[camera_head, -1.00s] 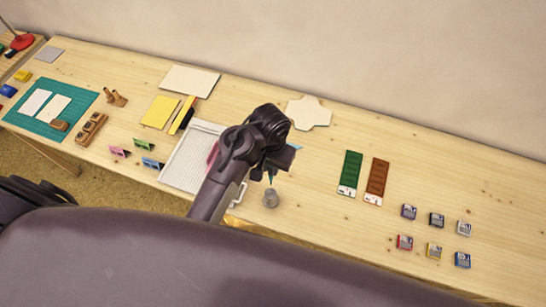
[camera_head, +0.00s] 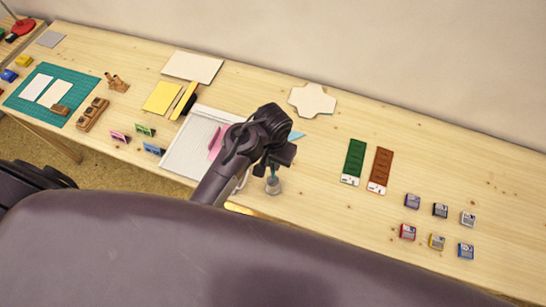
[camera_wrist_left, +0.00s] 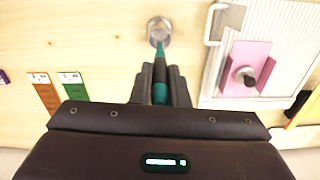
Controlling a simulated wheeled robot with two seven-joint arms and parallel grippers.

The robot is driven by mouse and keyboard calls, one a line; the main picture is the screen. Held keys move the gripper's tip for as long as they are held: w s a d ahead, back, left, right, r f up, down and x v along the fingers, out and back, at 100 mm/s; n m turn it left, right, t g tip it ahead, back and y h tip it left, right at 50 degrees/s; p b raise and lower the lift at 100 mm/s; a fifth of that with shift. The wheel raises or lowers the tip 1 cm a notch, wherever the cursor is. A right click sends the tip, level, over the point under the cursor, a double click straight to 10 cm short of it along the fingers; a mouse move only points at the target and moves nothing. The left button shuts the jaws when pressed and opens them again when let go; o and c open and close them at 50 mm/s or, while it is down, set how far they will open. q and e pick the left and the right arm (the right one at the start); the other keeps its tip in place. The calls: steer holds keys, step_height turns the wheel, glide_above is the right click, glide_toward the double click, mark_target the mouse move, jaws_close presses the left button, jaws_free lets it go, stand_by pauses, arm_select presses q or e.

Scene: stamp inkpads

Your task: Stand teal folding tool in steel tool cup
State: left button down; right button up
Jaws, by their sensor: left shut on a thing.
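My left gripper (camera_head: 276,160) is shut on the teal folding tool and sits just above the steel tool cup (camera_head: 273,187), near the table's front edge. The teal tool (camera_head: 272,171) points down at the cup, mostly hidden by the gripper. I cannot tell how deep the tip is inside the cup. My right gripper is not in view.
A white tray (camera_head: 187,155) with a pink piece (camera_wrist_left: 245,62) is beside the cup. Green (camera_head: 354,160) and brown (camera_head: 380,170) strips lie to the right, then several small inkpads (camera_head: 437,242). A teal cutting mat (camera_head: 30,108) lies far left. Bare wood lies between cup and strips.

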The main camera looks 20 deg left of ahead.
mark_target(273, 171)
arm_select(q)
steer(key=shift+f+b, duration=0.3)
steer(key=shift+f, duration=0.55)
steer(key=shift+f+b, duration=0.9)
steer(key=shift+f, duration=1.15)
steer(key=c, duration=1.3)
jaws_free()
